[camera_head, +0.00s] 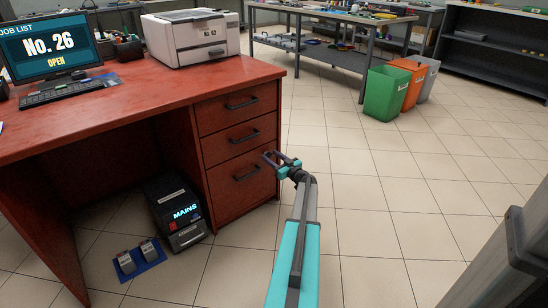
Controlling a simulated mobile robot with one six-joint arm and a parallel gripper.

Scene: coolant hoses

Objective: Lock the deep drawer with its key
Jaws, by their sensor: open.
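The deep drawer (241,184) is the lowest and tallest of three drawers in the red-brown desk, on its right side. My gripper (269,159) is at the right edge of the drawer stack, near the upper right of the deep drawer's front. Its jaws are open, pointing left toward the drawers. I cannot tell whether it touches the desk. No key or keyhole can be made out at this size.
A printer (192,37) and a monitor (47,46) stand on the desk. A MAINS unit (176,213) and two pedals (138,257) are on the floor under it. Green (386,94) and orange (409,82) bins stand at the back right. The tiled floor between is clear.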

